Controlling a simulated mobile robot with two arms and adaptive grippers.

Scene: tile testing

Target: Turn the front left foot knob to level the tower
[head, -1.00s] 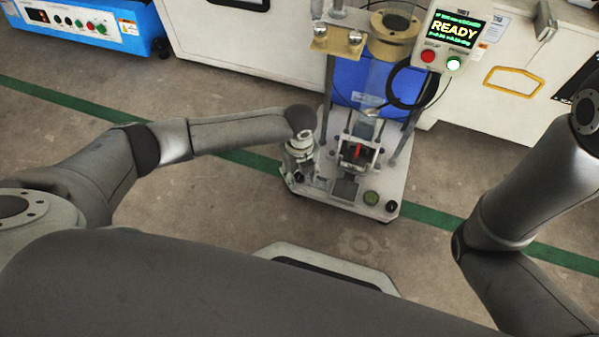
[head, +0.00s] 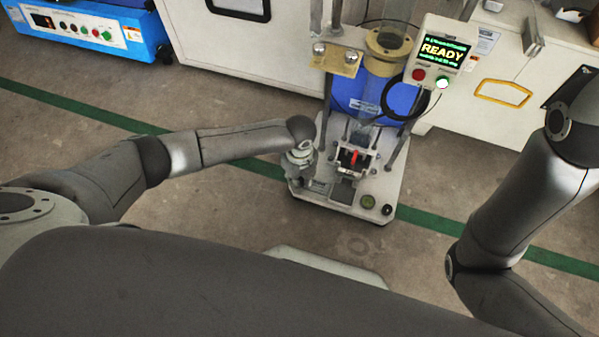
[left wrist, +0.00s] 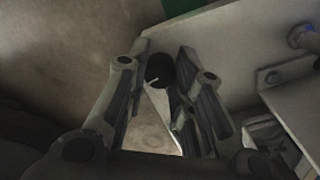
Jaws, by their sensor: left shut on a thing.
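The tower (head: 345,197) stands on the floor on a white base plate, with clear and blue cylinders and upright posts. My left gripper (head: 298,186) reaches down at the plate's left front corner. In the left wrist view its two fingers close around a dark round knob (left wrist: 158,72) with a short white mark, beside the plate edge. In the head view my gripper hides this front left knob. A dark front right knob (head: 387,209) and a round green bubble level (head: 368,201) sit at the right front corner. My right gripper is out of view.
A box with a screen reading READY (head: 441,53), with red and lit buttons, is on the tower's right. White cabinets (head: 285,50) stand behind, and a blue machine (head: 90,32) at the back left. Floor in front and left is free.

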